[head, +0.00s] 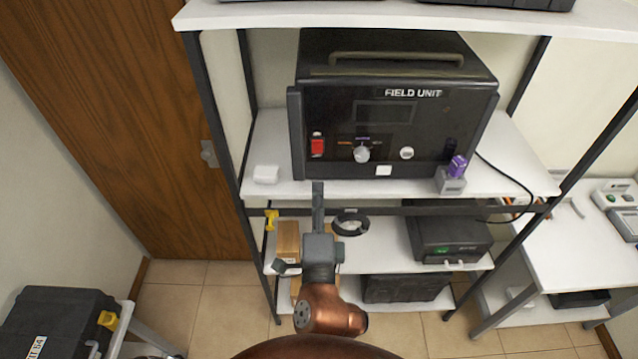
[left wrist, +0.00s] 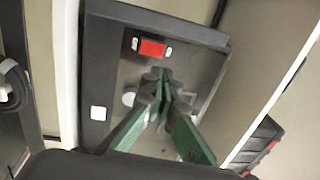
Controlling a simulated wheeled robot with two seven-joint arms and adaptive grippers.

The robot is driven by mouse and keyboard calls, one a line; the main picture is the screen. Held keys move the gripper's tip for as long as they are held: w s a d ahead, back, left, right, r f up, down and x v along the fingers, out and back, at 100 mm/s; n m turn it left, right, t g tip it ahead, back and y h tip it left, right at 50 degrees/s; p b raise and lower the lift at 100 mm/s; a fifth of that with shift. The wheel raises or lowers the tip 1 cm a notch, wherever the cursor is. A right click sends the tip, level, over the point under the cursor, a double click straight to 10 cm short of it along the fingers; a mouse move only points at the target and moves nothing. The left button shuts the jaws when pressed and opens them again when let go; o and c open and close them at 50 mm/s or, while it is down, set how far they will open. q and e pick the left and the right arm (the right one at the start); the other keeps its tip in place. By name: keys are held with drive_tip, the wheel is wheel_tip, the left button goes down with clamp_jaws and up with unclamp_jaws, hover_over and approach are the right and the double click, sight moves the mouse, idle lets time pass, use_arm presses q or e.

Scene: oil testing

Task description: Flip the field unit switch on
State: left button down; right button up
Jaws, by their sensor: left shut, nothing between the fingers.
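The field unit (head: 345,110) is a black box with a top handle, standing on the upper white shelf. Its red switch (head: 317,146) is at the left of the front panel, and it also shows in the left wrist view (left wrist: 152,48). A round selector knob (head: 361,154) sits to the right of the switch. My left gripper (head: 318,186) is shut and empty, in front of the panel and below the switch in the head view. In the left wrist view its green fingers (left wrist: 160,78) meet near the panel and partly cover the knob. I cannot tell whether they touch anything. My right gripper is not in view.
A small purple-topped item in a grey holder (head: 452,184) stands at the right of the shelf (head: 400,188). Rack posts flank the shelves.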

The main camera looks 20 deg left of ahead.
sight(318, 143)
use_arm(q)
drive_tip(key=p+x, duration=0.2)
drive_tip(key=x, duration=0.9)
drive_tip(key=shift+w+a, duration=0.1)
drive_tip(key=shift+w, duration=0.3)
